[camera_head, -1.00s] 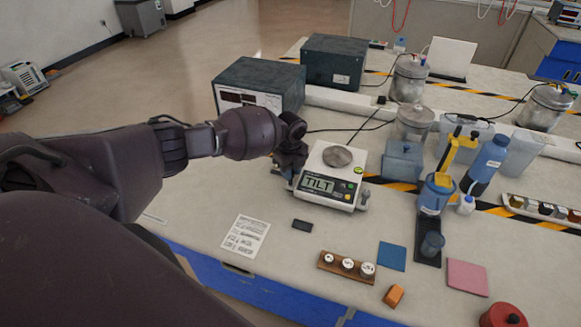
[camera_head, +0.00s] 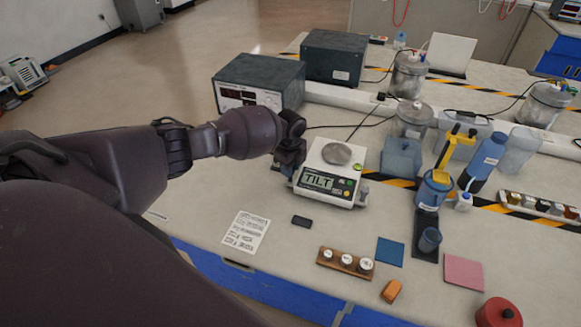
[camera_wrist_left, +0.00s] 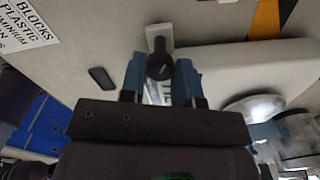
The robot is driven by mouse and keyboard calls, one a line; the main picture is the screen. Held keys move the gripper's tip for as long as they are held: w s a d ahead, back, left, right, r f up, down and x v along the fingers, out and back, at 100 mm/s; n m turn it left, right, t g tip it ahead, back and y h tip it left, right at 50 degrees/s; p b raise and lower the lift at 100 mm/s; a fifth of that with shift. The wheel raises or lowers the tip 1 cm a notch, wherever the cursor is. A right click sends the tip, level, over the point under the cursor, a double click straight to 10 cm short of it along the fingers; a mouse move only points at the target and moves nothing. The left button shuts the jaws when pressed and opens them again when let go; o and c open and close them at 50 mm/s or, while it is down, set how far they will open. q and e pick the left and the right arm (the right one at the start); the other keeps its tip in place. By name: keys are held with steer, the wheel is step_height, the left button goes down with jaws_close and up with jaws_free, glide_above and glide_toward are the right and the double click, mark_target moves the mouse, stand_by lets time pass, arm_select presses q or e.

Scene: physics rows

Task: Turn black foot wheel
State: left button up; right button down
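The balance (camera_head: 328,180) is a white scale with a round metal pan, and its display reads TILT. In the left wrist view a black foot wheel (camera_wrist_left: 160,66) shows between the two blue fingers of my left gripper (camera_wrist_left: 160,72). The fingers stand one on each side of the wheel, with a narrow gap visible on both sides. In the head view my left gripper (camera_head: 287,168) is at the balance's left front corner, and my wrist hides the wheel there. A foot at the right front corner (camera_head: 363,192) is visible. My right gripper is not in view.
A label sheet (camera_head: 246,231) and a small black block (camera_head: 302,221) lie in front of the balance. A grey power supply (camera_head: 258,84) stands behind my wrist. A wooden weight holder (camera_head: 345,263) and a blue pump bottle (camera_head: 432,190) are to the right.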

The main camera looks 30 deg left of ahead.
arm_select(q)
steer(key=o, duration=0.4)
step_height(320, 180, up, 11)
steer(key=shift+f, duration=0.1)
stand_by(0.4)
stand_by(0.5)
